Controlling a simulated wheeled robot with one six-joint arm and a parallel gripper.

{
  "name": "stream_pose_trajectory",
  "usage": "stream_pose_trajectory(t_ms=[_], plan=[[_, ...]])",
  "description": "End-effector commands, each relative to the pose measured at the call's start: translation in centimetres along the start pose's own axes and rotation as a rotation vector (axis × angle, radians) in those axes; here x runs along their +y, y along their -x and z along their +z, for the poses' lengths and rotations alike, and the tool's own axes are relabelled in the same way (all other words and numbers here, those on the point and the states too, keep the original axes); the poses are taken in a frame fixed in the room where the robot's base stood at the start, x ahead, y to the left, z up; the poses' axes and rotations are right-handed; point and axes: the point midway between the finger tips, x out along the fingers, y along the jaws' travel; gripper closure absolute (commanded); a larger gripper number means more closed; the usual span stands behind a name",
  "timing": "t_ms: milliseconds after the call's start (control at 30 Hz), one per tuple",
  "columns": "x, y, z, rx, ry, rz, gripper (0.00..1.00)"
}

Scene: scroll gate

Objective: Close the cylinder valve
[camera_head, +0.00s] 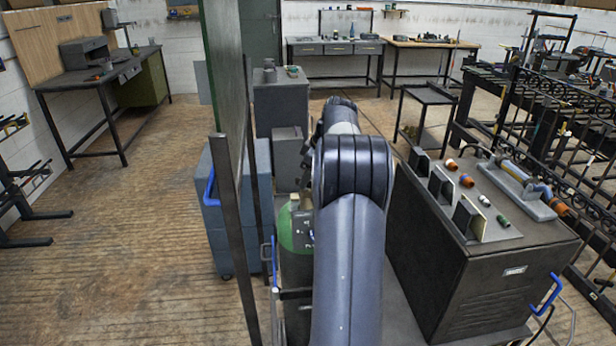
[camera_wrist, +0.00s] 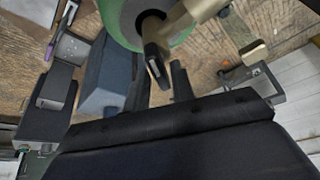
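The green gas cylinder (camera_head: 297,235) stands upright just left of my arm in the head view; my arm hides part of it, and I cannot make out its valve there. In the wrist view the cylinder's green shoulder (camera_wrist: 118,12) is at the top, with the brass-coloured valve (camera_wrist: 192,17) over it. A dark-ended valve part (camera_wrist: 156,66) points down towards my gripper (camera_wrist: 158,68). Two thin dark fingers stand apart, one on each side of that part in the picture. They look open, and I cannot tell whether they touch it. My gripper is hidden in the head view.
A green screen with a dark post (camera_head: 232,225) stands close left of the cylinder. A blue-grey cabinet (camera_head: 222,235) is behind it. A dark cabinet (camera_head: 480,285) with fittings on top stands close right of my arm. Open wooden floor (camera_head: 130,240) lies left.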

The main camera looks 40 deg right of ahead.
Motion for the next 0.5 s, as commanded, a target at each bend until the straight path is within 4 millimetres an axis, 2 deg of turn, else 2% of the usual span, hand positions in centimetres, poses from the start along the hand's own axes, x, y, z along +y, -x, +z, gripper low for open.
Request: stream_pose_trajectory(t_ms=[33,267,500], plan=[[0.00,0.02,0.00,0.000,0.000,0.000,0.81],[0.00,0.03,0.00,0.000,0.000,0.000,0.99],[-0.01,0.04,0.00,0.000,-0.002,0.001,1.00]])
